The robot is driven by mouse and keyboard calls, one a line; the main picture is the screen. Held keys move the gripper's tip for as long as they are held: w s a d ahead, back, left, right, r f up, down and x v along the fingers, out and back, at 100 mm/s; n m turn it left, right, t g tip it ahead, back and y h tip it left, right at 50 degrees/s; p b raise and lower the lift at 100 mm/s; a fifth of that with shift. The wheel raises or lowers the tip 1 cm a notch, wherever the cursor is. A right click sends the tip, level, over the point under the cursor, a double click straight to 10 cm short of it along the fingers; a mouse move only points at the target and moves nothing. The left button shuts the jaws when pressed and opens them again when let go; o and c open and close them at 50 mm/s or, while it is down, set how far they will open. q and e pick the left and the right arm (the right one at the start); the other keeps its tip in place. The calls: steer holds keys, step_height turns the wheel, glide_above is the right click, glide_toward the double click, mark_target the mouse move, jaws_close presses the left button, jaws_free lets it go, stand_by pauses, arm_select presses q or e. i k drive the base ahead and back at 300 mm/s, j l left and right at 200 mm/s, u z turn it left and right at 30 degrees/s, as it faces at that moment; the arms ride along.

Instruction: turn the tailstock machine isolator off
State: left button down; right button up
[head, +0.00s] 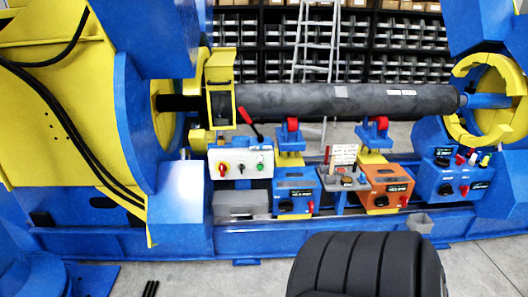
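A blue control box (450,180) stands at the right, below the yellow ring of the machine's right end. It carries a red knob (464,190), a black knob (445,190), more small red and yellow parts on top and dark label plates. The label text is too small to read, so I cannot tell which control is the tailstock isolator or how it is set. An orange box (386,188) with a red handle (404,200) and a blue box (294,193) with a red handle (310,207) stand further left. Neither gripper is visible.
A white panel (240,163) with several buttons hangs left of these boxes. A long dark roller (340,101) spans above. A black ribbed object (365,267) fills the bottom centre. Grey floor (480,265) is clear at lower right. A ladder (316,40) and shelves stand behind.

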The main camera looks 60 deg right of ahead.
mark_target(222, 167)
steer(key=z, duration=1.65)
